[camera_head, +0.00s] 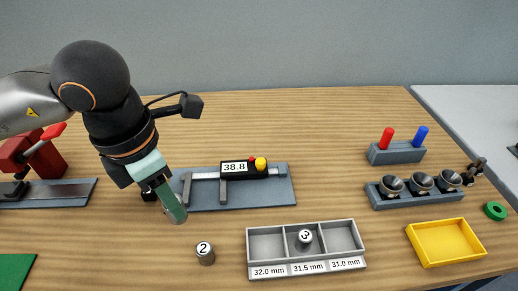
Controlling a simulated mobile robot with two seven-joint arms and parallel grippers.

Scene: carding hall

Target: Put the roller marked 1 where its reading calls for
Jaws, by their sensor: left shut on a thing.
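My left gripper (175,212) points down above the table, left of the caliper (238,196), and is shut. Its fingers hide what they hold; I take it to be the roller marked 1, which shows nowhere else, and no number is readable there. The caliper lies on a blue-grey plate (265,196), its jaws apart and empty, its display (234,168) reading 38.8. A grey three-part tray (343,255) is labelled 32.0 mm, 31.5 mm and 31.0 mm from left to right. The roller marked 3 (304,241) stands in the middle compartment; both outer ones are empty. My right gripper is not in view.
The roller marked 2 (205,254) stands left of the tray. On the right are a yellow tray (447,258), a rack of dark cups (410,201), a block with red and blue pegs (398,154) and a green ring (495,211). A red device (40,160) stands at left.

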